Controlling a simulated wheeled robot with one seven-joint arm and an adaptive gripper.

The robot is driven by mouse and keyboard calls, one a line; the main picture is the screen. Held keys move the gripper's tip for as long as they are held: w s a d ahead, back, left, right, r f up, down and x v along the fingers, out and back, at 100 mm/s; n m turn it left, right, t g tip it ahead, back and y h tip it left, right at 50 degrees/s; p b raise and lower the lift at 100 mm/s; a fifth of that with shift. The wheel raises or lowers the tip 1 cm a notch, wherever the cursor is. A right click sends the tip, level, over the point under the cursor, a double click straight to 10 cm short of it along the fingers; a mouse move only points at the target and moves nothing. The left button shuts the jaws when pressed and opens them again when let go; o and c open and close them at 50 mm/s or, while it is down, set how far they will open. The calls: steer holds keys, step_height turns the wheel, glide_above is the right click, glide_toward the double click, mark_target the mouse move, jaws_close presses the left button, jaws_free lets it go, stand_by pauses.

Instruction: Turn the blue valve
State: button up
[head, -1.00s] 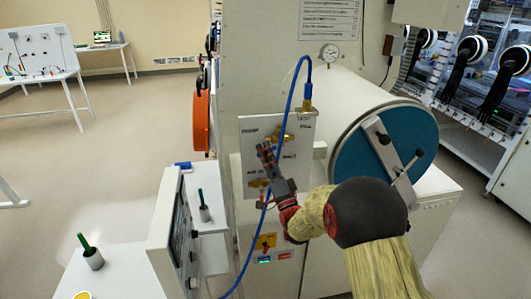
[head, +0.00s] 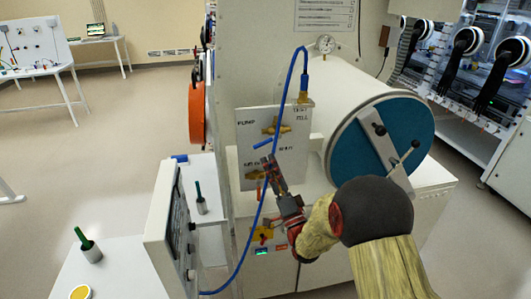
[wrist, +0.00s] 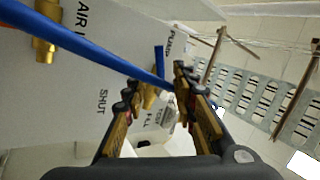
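The blue valve's handle (head: 262,143) is a short bar below the upper brass valve body (head: 277,128) on the white panel (head: 246,150). It slants up to the right in the head view. In the wrist view, the blue handle (wrist: 159,60) shows just beyond the fingertips. My gripper (head: 268,160) is just below the handle, apart from it as far as I can see. My gripper (wrist: 155,78) has its fingers spread in the wrist view, with nothing clearly held between them. The blue hose (wrist: 90,45) crosses in front of the fingers.
The blue hose (head: 288,95) runs down across the panel by my gripper. A lower valve (head: 251,175) is left of the gripper. The round teal chamber door (head: 365,150) is to the right, and a monitor (head: 168,225) stands at left.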

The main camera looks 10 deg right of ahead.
steer(key=v, duration=0.3)
steer(key=shift+s+f, duration=0.2)
steer(key=shift+s, duration=0.05)
steer(key=shift+c, duration=0.4)
